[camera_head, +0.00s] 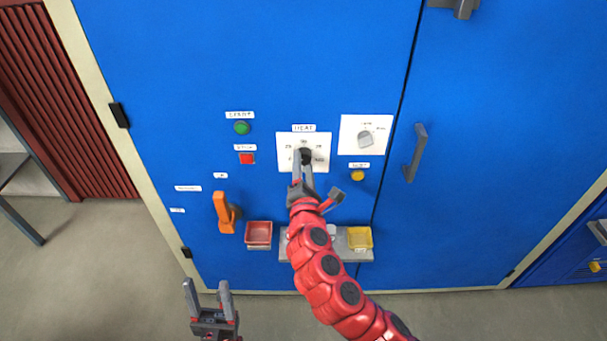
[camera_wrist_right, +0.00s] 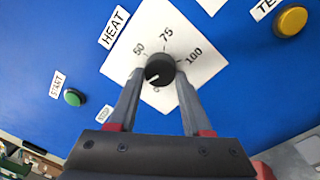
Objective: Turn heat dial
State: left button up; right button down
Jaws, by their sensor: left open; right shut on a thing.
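The heat dial is a black round knob (camera_head: 306,155) on a white plate (camera_head: 323,142) labelled HEAT, on the blue cabinet front. My right gripper (camera_head: 302,160) reaches up to it, with one finger on each side of the knob. In the right wrist view, the knob (camera_wrist_right: 160,67) sits between the fingertips (camera_wrist_right: 160,74), which are shut on it. A short white mark on the knob points to the lower left, near the 0. The 50, 75 and 100 marks are readable there. My left gripper (camera_head: 207,291) is open and empty, low in front of the cabinet.
A green button (camera_head: 241,127) and a red button (camera_head: 247,158) are left of the plate. A second plate with a grey knob (camera_head: 366,139) and a yellow button (camera_head: 357,175) are right. An orange handle (camera_head: 222,212), red tray (camera_head: 258,233) and yellow tray (camera_head: 360,238) are below.

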jog(key=m+b, duration=0.7)
jog(key=m+h+b, duration=0.1)
jog(key=m+b, duration=0.6)
jog(key=m, duration=0.1)
jog(key=shift+a+f+m+h, duration=0.1)
jog(key=shift+m+h, duration=0.2)
jog(key=m+b, duration=0.5)
jog(key=m, duration=0.1)
jog(key=shift+m, duration=0.3)
jog(key=m+b, duration=0.2)
jog(key=m, duration=0.1)
jog(key=shift+r+h+b, duration=0.2)
jog(key=shift+h+b, duration=0.1)
jog(key=shift+b, duration=0.1)
jog(key=shift+r+m+g+b, duration=0.1)
jog(key=shift+m+g+b, duration=0.35)
jog(key=shift+m, duration=0.95)
jog(key=shift+c, duration=1.7)
grip_release()
jog(key=shift+s+r, duration=0.1)
